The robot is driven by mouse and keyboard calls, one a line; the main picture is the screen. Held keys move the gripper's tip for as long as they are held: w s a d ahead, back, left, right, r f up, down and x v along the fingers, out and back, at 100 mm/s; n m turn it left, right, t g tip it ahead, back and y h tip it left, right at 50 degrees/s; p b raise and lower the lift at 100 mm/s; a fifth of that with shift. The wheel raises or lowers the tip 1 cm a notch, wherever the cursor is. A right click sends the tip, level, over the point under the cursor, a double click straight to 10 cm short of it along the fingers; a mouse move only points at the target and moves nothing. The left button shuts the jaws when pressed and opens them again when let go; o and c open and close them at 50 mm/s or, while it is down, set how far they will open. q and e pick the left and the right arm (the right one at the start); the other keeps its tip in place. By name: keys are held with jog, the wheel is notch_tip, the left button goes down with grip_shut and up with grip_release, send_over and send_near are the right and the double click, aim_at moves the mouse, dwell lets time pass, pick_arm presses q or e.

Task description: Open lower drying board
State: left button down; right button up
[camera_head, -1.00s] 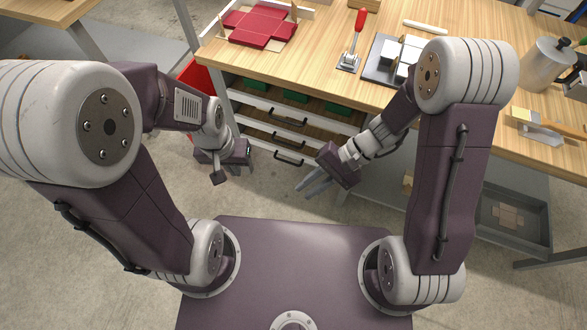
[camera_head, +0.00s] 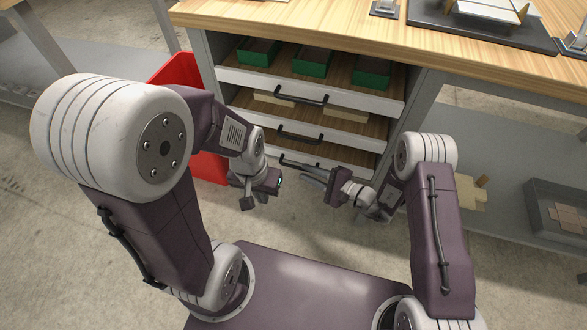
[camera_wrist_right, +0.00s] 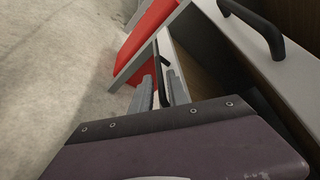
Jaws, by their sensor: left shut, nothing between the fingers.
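The lower drying board is the lowest of the stacked boards under the bench, with a white front and a black bar handle (camera_head: 291,160). My right gripper (camera_head: 309,172) is at that handle, coming from the front right. In the right wrist view the fingers of the right gripper (camera_wrist_right: 163,92) are apart, with the black lower handle (camera_wrist_right: 157,72) reaching between them. Whether a finger touches it I cannot tell. My left gripper (camera_head: 247,200) is shut and empty, low in front of the left side of the boards.
The upper board (camera_head: 300,92) carries green boxes, and the middle board (camera_head: 345,138) carries beige pieces. A red bin (camera_head: 180,70) stands left of the rack. A grey tray (camera_head: 555,210) sits on the low shelf at right. The wooden bench top (camera_head: 300,22) overhangs the boards.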

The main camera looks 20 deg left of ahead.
aim_at(294, 166)
jog(key=b+x, duration=0.1)
jog(key=x, duration=0.2)
jog(key=b+x, duration=0.1)
jog(key=x, duration=0.2)
jog(key=shift+a+f+b, duration=0.1)
jog(key=shift+f+b, duration=0.15)
jog(key=shift+b, duration=0.1)
jog(key=shift+w+a+r, duration=0.1)
jog(key=shift+a, duration=0.15)
jog(key=shift+c, duration=0.3)
grip_shut()
dwell(0.4)
